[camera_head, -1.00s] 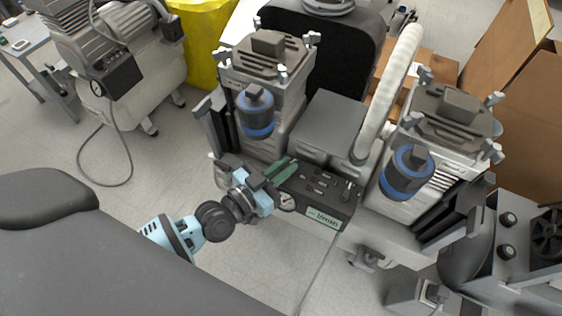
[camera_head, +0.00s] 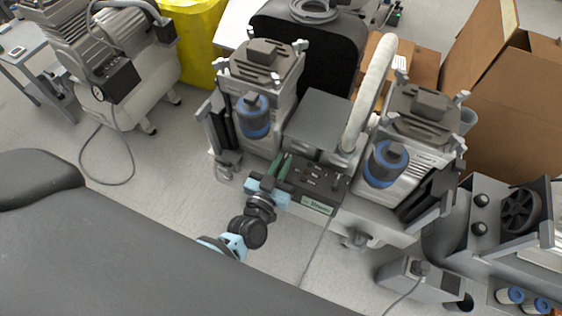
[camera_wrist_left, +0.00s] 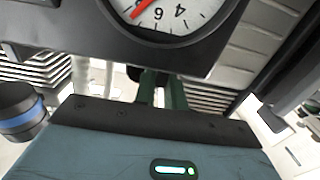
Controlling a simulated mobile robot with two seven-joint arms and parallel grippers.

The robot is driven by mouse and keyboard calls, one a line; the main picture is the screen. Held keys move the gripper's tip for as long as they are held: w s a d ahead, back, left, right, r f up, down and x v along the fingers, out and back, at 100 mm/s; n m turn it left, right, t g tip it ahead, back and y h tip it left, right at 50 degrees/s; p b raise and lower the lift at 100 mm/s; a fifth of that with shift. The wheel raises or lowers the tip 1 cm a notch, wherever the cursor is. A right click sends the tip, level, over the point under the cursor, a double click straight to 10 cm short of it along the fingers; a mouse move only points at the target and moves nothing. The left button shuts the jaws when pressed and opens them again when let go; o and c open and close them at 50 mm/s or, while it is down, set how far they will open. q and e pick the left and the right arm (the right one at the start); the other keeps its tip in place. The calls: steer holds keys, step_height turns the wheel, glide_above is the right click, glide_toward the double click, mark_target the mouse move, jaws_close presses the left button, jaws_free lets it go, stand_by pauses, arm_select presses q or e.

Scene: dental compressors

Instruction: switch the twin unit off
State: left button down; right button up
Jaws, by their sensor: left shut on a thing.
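The twin unit has two compressor heads with blue-banded filters, a left one (camera_head: 262,75) and a right one (camera_head: 425,115). Between them at the front is its dark control box (camera_head: 318,190) with small switches and a pale label. My left gripper (camera_head: 284,166) is at the left end of this box, its green fingers closed together. In the left wrist view the fingers (camera_wrist_left: 160,92) reach in below a pressure gauge (camera_wrist_left: 172,12) with a red needle. What they grip is hidden, apparently a small part on the control box. My right gripper is in neither view.
A single compressor (camera_head: 125,65) with a trailing hose stands at the left. A yellow bin (camera_head: 190,35) and cardboard boxes (camera_head: 510,100) are behind. A grey machine (camera_head: 495,225) is at the right. Open floor lies left of the unit.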

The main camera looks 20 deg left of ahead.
arm_select(q)
steer(key=c, duration=1.5)
jaws_free()
steer(key=shift+o, duration=0.2)
steer(key=shift+s, duration=0.1)
steer(key=s+p, duration=0.1)
steer(key=s, duration=0.6)
steer(key=shift+s, duration=0.3)
